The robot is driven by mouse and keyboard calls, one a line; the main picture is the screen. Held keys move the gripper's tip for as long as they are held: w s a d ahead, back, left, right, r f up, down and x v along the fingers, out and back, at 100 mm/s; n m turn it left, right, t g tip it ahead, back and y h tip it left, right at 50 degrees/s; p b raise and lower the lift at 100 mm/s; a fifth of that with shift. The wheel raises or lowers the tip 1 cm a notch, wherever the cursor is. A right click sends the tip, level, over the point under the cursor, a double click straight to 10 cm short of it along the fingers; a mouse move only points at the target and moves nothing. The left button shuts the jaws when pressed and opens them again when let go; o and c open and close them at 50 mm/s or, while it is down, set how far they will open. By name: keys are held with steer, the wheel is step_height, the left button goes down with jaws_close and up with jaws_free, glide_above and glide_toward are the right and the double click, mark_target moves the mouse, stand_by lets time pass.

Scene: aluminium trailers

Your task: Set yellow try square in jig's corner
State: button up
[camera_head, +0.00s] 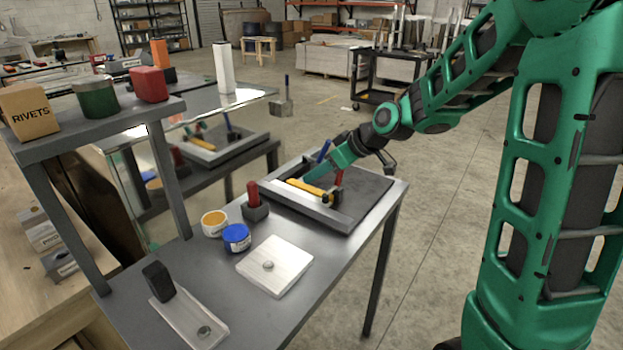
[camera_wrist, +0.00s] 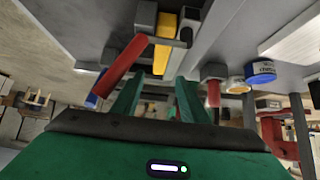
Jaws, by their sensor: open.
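The yellow try square (camera_head: 308,188) lies on the grey jig (camera_head: 310,210) at the far end of the metal table, near the jig's raised rail. In the wrist view, its yellow part (camera_wrist: 162,58) shows between and beyond my fingertips, with dark pieces near its far end. My gripper (camera_head: 322,172) is low over the jig, above and beside the square. In the wrist view, my gripper (camera_wrist: 158,88) has its two green fingers apart with nothing clearly held. Whether a finger touches the square cannot be told. My gripper partly hides the jig's back side.
A red-handled tool (camera_wrist: 122,64) and a blue handle (camera_head: 324,150) are close beside my gripper. A red-handled block (camera_head: 253,202), orange-topped jar (camera_head: 213,221), blue jar (camera_head: 236,238) and white board (camera_head: 285,258) stand nearer. The jig's right part is bare.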

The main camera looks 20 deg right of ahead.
steer(key=v, duration=0.9)
steer(key=s+d+f+m+g+h, duration=0.1)
steer(key=s+d+m, duration=0.3)
steer(key=s, duration=0.7)
steer(key=s+d+f+m+g+h, duration=0.2)
steer(key=s+d+f+m+g, duration=0.2)
steer(key=s, duration=0.6)
steer(key=s+d+f+m+g+h, duration=0.2)
steer(key=s+d+f+m, duration=0.1)
steer(key=s, duration=0.8)
steer(key=d+m, duration=0.1)
steer(key=m, duration=0.1)
steer(key=shift+s+d+m, duration=0.15)
steer(key=shift+s+m, duration=0.15)
steer(key=shift+s, duration=0.05)
steer(key=shift+w+f, duration=0.25)
steer(key=shift+w, duration=0.4)
